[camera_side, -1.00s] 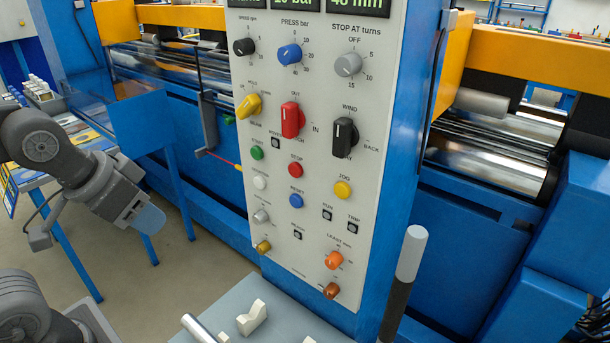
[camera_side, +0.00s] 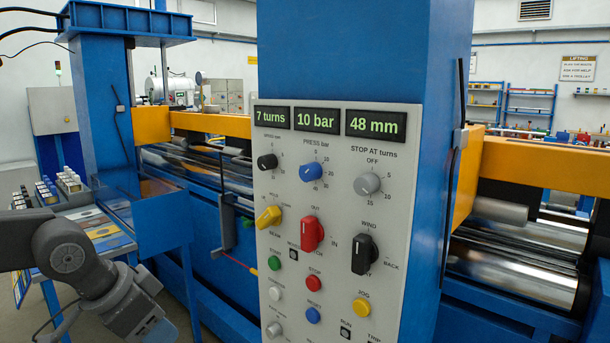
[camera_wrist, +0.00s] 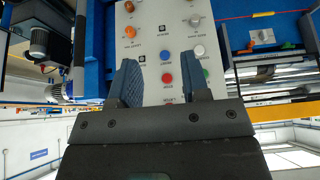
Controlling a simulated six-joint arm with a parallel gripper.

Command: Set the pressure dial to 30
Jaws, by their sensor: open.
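The pressure dial (camera_side: 311,172) is a blue knob under "PRESS bar" in the side view, between the black speed knob and the grey stop knob. Its pointer is too small to read surely. The display (camera_side: 318,120) above it reads 10 bar. My gripper (camera_side: 160,330) is at the lower left, apart from the panel and lower than the dial; its tips are cut off or hard to see. In the wrist view my gripper (camera_wrist: 162,58) is open and empty, facing the lower panel upside down. The dial does not show there.
A yellow knob (camera_side: 268,216), a red knob (camera_side: 312,235) and a black lever knob (camera_side: 364,254) stick out below the dial. Blue reset (camera_wrist: 168,57) and red stop buttons show between my fingers. A table with parts (camera_side: 95,225) stands at the left.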

